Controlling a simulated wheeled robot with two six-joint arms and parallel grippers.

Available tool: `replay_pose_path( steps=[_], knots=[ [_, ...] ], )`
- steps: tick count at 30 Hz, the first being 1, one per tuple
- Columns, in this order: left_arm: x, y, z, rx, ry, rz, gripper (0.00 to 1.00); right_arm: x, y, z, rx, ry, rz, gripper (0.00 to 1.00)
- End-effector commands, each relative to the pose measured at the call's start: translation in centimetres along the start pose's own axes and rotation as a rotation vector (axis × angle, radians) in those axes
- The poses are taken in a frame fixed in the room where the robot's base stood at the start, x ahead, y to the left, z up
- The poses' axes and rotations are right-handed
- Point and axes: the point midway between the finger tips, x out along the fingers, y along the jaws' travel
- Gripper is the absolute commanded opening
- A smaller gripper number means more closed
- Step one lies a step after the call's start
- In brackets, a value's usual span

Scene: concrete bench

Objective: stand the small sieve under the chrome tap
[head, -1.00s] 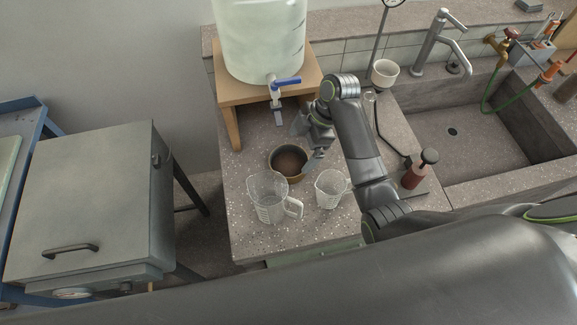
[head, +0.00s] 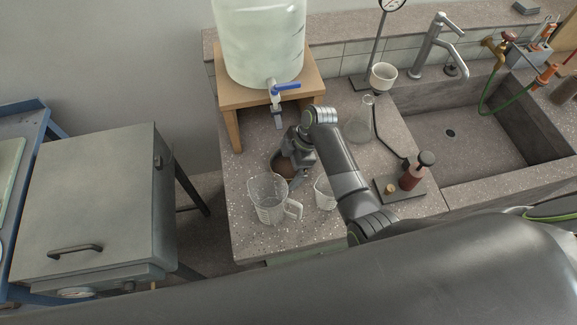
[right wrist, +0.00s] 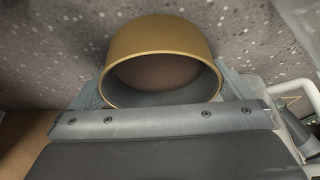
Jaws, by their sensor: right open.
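The small sieve (head: 282,166), a round brass-coloured ring with a dark inside, sits on the speckled bench and is partly hidden by my right gripper (head: 294,158). In the right wrist view the sieve (right wrist: 160,36) lies between the two fingers of the right gripper (right wrist: 162,88), which is open. I cannot tell whether either finger touches the ring. The chrome tap (head: 435,45) stands at the back of the sink at the right. My left gripper is not in view.
The sink (head: 480,140) is empty.

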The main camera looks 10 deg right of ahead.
Motion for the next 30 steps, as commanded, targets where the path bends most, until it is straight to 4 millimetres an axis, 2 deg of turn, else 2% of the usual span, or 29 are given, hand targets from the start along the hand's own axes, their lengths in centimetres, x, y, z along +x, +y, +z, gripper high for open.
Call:
replay_pose_path(
  steps=[1,9,17,22,25,30],
  knots=[
    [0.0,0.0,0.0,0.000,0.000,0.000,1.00,0.0,0.0,0.0,0.000,0.000,0.000,0.99],
    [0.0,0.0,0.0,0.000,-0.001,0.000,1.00,-0.1,0.0,0.0,0.000,0.000,0.000,0.64],
    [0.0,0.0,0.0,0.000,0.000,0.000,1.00,-0.2,0.1,0.0,0.000,0.000,0.001,0.64],
    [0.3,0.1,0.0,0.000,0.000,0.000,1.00,-1.0,0.1,0.4,0.000,0.000,0.004,0.64],
    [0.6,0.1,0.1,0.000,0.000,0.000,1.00,-2.0,0.2,0.9,-0.001,-0.001,0.005,0.64],
    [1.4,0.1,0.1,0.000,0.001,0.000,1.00,-5.0,0.2,3.7,0.000,-0.006,0.006,0.64]
  ],
)
